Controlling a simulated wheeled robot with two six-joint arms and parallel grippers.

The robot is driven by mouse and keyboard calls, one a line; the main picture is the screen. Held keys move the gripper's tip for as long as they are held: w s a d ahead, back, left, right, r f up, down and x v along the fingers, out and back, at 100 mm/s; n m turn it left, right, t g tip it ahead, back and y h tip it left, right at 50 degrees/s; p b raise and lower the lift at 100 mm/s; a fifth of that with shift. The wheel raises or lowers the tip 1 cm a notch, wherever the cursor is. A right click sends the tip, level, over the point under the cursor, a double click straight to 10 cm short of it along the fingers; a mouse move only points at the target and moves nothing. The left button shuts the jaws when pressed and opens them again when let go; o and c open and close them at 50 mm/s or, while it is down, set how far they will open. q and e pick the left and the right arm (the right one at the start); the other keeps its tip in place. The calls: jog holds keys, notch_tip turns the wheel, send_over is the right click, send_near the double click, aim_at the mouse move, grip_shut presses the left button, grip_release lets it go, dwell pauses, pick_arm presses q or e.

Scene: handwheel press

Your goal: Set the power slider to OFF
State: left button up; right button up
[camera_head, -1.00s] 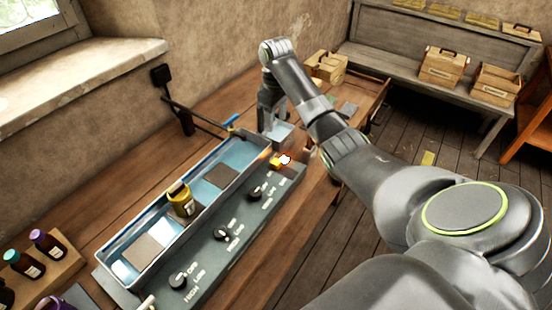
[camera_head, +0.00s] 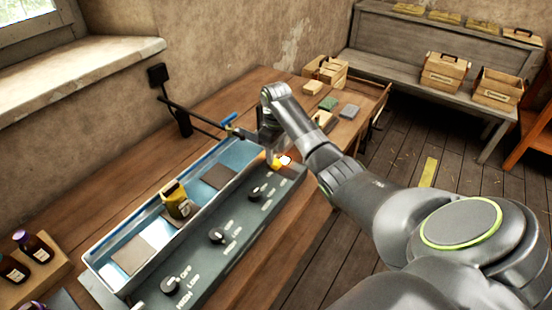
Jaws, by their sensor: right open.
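A grey control panel (camera_head: 200,275) runs along the front of a long tray. At its far end a small yellow piece (camera_head: 275,161), which looks like the power slider, sits beside a bright orange-white glow (camera_head: 286,160). My right gripper (camera_head: 269,150) is open, pointing down just above and behind the yellow piece. Its fingers partly cover that area, and I cannot tell whether they touch the piece. The slider's track and markings are too small to read. My left gripper is not in view.
Several black knobs sit on the panel, one at the near end (camera_head: 170,285). Dark bottles (camera_head: 33,245) stand at the left. A black bar (camera_head: 192,113) reaches over the tray's far end.

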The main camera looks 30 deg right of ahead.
aim_at(276, 162)
jog(key=shift+f, duration=1.75)
grip_shut()
